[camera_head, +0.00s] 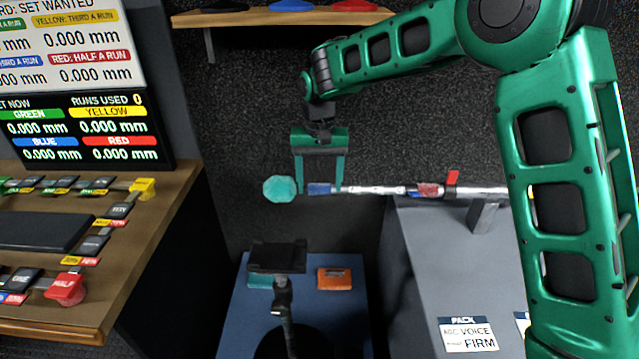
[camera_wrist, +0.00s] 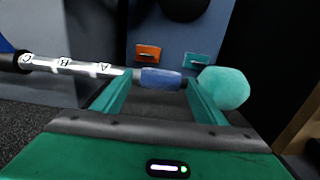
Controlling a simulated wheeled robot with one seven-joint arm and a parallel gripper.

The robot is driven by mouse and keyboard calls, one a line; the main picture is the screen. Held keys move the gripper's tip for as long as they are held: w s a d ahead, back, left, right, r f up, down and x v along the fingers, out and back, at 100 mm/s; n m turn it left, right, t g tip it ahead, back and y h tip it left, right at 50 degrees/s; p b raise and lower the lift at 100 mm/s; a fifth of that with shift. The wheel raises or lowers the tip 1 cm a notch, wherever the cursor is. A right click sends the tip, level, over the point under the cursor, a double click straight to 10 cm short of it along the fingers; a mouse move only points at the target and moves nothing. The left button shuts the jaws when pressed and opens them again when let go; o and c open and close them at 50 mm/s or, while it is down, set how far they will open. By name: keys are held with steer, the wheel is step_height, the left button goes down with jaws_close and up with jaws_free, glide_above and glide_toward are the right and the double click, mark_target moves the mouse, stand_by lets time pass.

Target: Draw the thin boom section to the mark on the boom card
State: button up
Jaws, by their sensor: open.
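The boom lies level across the middle of the head view. Its thin silver section (camera_head: 375,190) runs left from a red lever (camera_head: 452,178) to a blue sleeve (camera_head: 319,189) and a teal faceted head (camera_head: 279,189). In the wrist view the thin section (camera_wrist: 85,68) bears the letters C, B and A, with A nearest the blue sleeve (camera_wrist: 160,78). My gripper (camera_head: 320,187) is open. Its fingertips straddle the blue sleeve, one toward the teal head (camera_wrist: 224,88), one toward mark A. I cannot tell whether they touch it.
The boom rests over a grey counter (camera_head: 425,270) with a bracket (camera_head: 484,217). Below stands a blue surface (camera_head: 330,315) with an orange block (camera_head: 335,279) and a dark stand. A wooden desk (camera_head: 150,240) with sliders and a screen (camera_head: 85,128) is at left. A shelf (camera_head: 270,17) hangs behind.

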step_height(320, 180, up, 11)
steer(key=shift+f, duration=0.15)
stand_by(0.4)
steer(key=s+d+r+m, duration=0.1)
steer(key=s+d, duration=0.3)
steer(key=d, duration=0.6)
steer(key=s+d+r+m, duration=0.1)
steer(key=s+d, duration=0.3)
steer(key=d, duration=0.6)
steer(key=s+d+r+m, duration=0.1)
steer(key=s+d, duration=0.2)
steer(key=d, duration=0.7)
steer(key=s+d+f+m, duration=0.1)
steer(key=s+d, duration=0.3)
steer(key=s, duration=0.5)
steer(key=s+d+f+m, duration=0.1)
steer(key=s+d+f, duration=0.3)
steer(key=s, duration=0.5)
steer(key=s+d+f+m, duration=0.1)
steer(key=s+d+f, duration=0.2)
steer(key=s, duration=0.5)
steer(key=shift+s+d, duration=0.4)
steer(key=shift+d, duration=0.1)
